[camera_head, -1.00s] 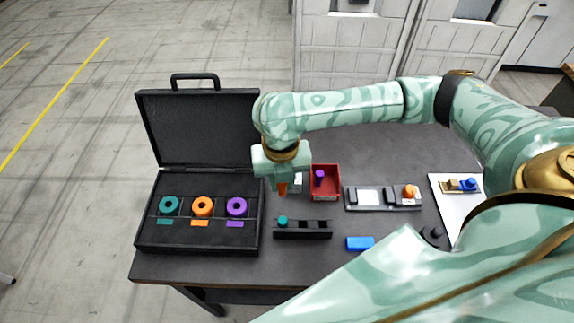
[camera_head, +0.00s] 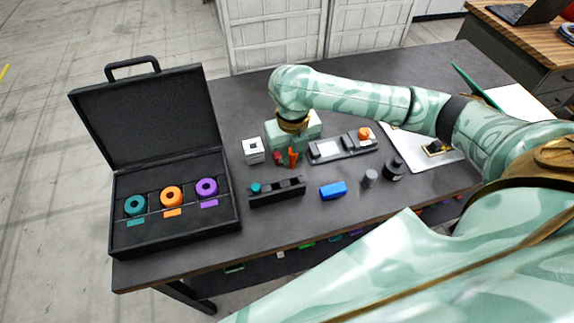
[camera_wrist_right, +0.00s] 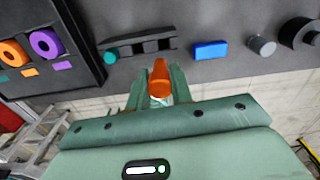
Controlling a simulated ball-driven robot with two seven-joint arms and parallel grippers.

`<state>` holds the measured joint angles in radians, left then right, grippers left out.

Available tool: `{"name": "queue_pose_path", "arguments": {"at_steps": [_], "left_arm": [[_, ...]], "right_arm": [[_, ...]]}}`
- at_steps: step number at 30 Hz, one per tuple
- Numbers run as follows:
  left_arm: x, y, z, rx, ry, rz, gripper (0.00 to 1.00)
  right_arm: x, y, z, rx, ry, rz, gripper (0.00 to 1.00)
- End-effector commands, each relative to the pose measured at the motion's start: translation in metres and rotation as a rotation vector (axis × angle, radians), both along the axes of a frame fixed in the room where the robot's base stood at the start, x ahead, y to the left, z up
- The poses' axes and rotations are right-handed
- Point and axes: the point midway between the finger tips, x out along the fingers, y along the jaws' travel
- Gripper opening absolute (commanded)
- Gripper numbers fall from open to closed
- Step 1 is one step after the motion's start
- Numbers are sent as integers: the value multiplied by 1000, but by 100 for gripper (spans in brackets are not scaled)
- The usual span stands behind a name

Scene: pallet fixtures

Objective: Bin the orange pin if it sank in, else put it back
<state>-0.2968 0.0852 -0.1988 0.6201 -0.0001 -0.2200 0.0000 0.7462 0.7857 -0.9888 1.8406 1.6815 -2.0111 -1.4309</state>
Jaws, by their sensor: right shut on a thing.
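My right gripper (camera_head: 289,153) is shut on the orange pin (camera_head: 293,158), which points down; the pin also shows between the fingers in the right wrist view (camera_wrist_right: 160,80). The gripper hangs in front of the red bin (camera_head: 278,158), which is almost fully hidden, so I cannot tell whether the pin is directly over it. A black rack (camera_head: 277,193) stands nearer to me, with a teal pin (camera_head: 256,188) at its left end and empty places to the right. My left gripper is not in view.
An open black case (camera_head: 176,232) with teal, orange and purple rings stands at left. A white block (camera_head: 253,150) is left of the gripper. A grey fixture (camera_head: 328,151) with an orange piece (camera_head: 364,134), a blue block (camera_head: 333,190) and a grey cylinder (camera_head: 370,178) lie right.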

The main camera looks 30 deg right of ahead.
Motion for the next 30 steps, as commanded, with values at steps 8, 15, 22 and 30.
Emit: {"name": "queue_pose_path", "arguments": {"at_steps": [8, 15, 22, 30], "left_arm": [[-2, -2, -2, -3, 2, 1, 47], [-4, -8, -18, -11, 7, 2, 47], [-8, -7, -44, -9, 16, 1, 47], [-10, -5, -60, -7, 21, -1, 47]], "right_arm": [[1, -5, -1, 0, 0, 102, 0], [1, -5, -13, 0, -1, 104, 0], [1, -5, -32, 1, -1, 104, 0], [1, -5, -53, 0, 0, 103, 0]]}}
